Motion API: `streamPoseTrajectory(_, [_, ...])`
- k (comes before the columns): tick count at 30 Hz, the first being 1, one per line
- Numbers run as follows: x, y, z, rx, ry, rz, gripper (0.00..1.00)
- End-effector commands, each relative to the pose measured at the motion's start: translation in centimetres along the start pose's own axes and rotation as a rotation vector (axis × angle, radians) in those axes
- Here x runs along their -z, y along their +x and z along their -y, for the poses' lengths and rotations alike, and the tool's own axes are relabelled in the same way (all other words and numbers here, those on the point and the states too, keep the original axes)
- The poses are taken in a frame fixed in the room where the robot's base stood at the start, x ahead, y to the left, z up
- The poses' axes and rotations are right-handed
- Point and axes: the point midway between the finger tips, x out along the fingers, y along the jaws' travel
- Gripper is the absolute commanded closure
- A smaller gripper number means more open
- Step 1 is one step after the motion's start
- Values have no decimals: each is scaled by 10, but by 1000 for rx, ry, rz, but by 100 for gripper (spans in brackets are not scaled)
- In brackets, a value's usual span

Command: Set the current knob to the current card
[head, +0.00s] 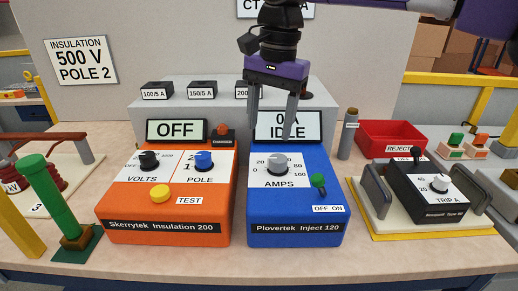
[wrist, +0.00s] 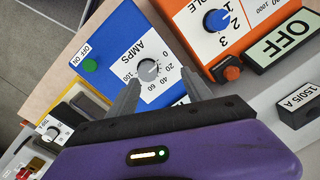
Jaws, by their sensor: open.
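The grey current knob (head: 278,162) sits on the white AMPS dial of the blue Plovertek Inject 120 box (head: 299,227). Its scale runs from 0 to 100. The box's screen (head: 290,126) reads 0 A IDLE, partly hidden by a finger. My gripper (head: 269,126) is open and empty, its fingers pointing down above and behind the knob. In the wrist view the knob (wrist: 148,69) shows beyond the open fingers (wrist: 157,87), apart from them. A card at the top (head: 275,8) starts with "CT" and is mostly hidden by my arm.
The orange Skerrytek Insulation 200 box (head: 170,227) stands close on the left. A green lever (head: 319,183) is right of the knob. Current transformers (head: 202,90) stand on a grey block behind. A TRIP A relay (head: 437,187) and red REJECT tray (head: 385,133) are at right.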

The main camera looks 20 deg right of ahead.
Motion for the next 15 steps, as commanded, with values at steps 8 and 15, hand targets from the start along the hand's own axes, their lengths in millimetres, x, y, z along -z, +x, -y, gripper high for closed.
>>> streamPoseTrajectory(8, [7,-3,-23,-92,-185,-10,41])
streamPoseTrajectory(15, [7,20,-25,-92,-203,-7,41])
